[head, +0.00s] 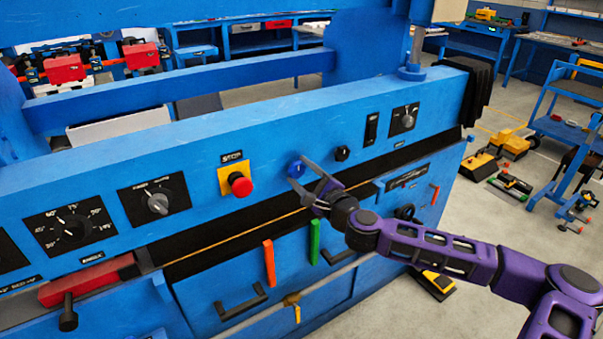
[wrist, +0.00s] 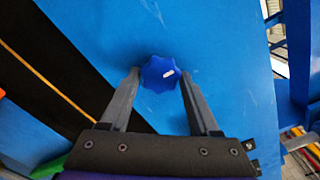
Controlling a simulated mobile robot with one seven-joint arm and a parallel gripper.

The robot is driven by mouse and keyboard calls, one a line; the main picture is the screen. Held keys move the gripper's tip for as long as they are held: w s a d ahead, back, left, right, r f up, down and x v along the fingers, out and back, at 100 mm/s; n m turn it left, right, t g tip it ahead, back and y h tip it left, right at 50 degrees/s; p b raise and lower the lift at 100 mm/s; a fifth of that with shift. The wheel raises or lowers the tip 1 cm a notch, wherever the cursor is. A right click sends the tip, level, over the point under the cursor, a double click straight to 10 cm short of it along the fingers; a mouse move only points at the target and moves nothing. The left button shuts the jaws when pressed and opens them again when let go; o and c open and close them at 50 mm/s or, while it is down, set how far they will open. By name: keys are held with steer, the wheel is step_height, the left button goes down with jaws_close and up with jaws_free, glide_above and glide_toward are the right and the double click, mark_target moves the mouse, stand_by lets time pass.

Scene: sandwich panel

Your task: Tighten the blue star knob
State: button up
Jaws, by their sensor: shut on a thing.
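The blue star knob (head: 296,169) sits on the front face of the blue machine panel (head: 200,205), right of the red stop button. In the head view the fingers partly hide the knob.
A red stop button (head: 241,184) on a yellow plate is left of the knob. A small black knob (head: 342,153) is close on the right. Orange (head: 269,262) and green (head: 314,242) handles stand below.

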stand_by(0.3)
steer(key=o, duration=1.4)
steer(key=shift+c, duration=0.2)
steer(key=p+v, duration=0.8)
steer(key=v, duration=0.9)
steer(key=shift+s+d, duration=0.15)
